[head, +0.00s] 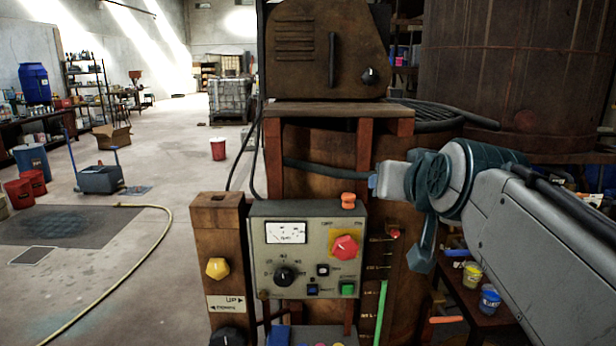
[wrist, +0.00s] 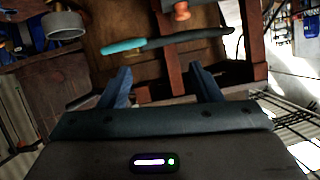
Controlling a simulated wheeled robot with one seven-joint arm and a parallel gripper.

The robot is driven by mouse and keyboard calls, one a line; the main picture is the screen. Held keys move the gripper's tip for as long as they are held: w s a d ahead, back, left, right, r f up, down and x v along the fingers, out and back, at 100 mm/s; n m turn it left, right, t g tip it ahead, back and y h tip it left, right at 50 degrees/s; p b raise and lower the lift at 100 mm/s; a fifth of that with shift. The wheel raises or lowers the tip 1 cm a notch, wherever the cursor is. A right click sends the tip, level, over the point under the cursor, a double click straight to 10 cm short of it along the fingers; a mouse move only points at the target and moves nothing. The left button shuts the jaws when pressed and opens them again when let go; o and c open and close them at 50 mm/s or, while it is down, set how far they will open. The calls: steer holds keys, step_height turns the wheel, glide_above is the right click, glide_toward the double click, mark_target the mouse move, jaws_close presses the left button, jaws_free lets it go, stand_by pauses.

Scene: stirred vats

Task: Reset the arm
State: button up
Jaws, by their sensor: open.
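My gripper (head: 378,182) reaches in from the right in the head view, in front of the wooden-framed vat stand. In the wrist view its two dark blue fingers (wrist: 161,76) stand apart with nothing seen between them. A dark bar (head: 325,167) runs across the stand, and its right end meets the outline of my gripper in the head view. In the wrist view the bar (wrist: 190,38) has a teal end (wrist: 123,47) and lies past the fingertips. I cannot tell whether they touch.
Below the bar is a grey control box (head: 307,250) with a gauge, a red knob and an orange button (head: 348,201) on top. A wooden post (head: 217,265) with a yellow knob stands left of it. A large rusty vat (head: 500,60) is behind my arm. Open floor lies left.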

steer(key=s+f+g, duration=0.5)
steer(key=s+f, duration=0.2)
steer(key=f, duration=0.7)
steer(key=s+f+n+g, duration=0.1)
steer(key=s+f+g, duration=0.4)
steer(key=f, duration=0.9)
steer(key=s+d, duration=0.1)
steer(key=s, duration=0.2)
steer(key=shift+f+h, duration=0.2)
steer(key=shift+h, duration=0.2)
steer(key=shift+s, duration=0.1)
